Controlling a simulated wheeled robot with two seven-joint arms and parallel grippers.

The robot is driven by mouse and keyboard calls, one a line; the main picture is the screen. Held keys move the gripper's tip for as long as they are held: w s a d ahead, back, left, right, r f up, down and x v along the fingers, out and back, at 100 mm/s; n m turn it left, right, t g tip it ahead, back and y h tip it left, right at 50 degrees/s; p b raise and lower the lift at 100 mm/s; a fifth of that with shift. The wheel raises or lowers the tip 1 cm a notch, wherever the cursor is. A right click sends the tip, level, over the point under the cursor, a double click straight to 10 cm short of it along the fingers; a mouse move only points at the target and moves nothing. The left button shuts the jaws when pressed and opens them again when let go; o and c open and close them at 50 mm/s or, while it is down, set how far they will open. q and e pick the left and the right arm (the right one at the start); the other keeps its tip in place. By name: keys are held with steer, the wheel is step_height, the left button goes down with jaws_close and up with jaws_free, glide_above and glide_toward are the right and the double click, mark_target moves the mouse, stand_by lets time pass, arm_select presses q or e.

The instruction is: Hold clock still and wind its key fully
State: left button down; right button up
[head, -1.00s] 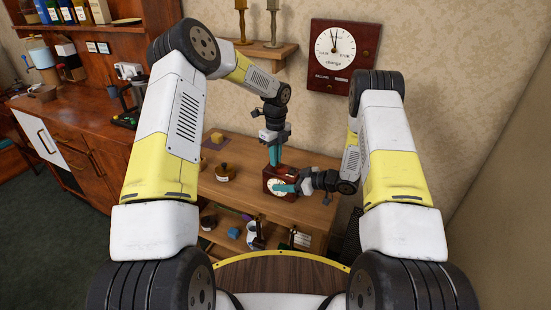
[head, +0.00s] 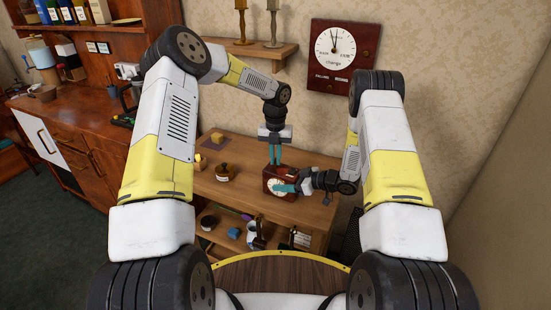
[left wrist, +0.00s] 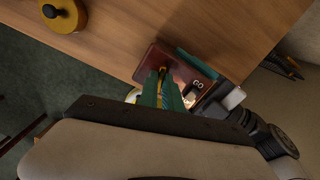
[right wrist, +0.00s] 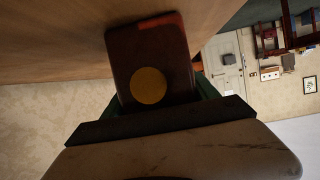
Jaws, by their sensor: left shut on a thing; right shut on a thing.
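The clock (head: 269,173), a small red-brown box with a white dial, stands near the front edge of the wooden bench. My right gripper (head: 281,188) comes from the right and is shut on the clock's body. The right wrist view shows one face of the clock (right wrist: 125,55) with a round yellow disc, between the green fingers. My left gripper (head: 275,162) points down at the clock's top from above. In the left wrist view its fingers are closed around the small brass key (left wrist: 162,70), mostly hidden between them. How far the key is turned cannot be seen.
A lower shelf holds a mug (head: 254,235) and small items. A wall shelf (head: 258,53) with candlesticks is behind my left arm.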

arm_select(q)
steer(key=shift+a+m, duration=0.15)
steer(key=shift+m, duration=1.75)
steer(key=shift+w, duration=0.1)
steer(key=c, duration=1.5)
jaws_free()
step_height(320, 180, up, 12)
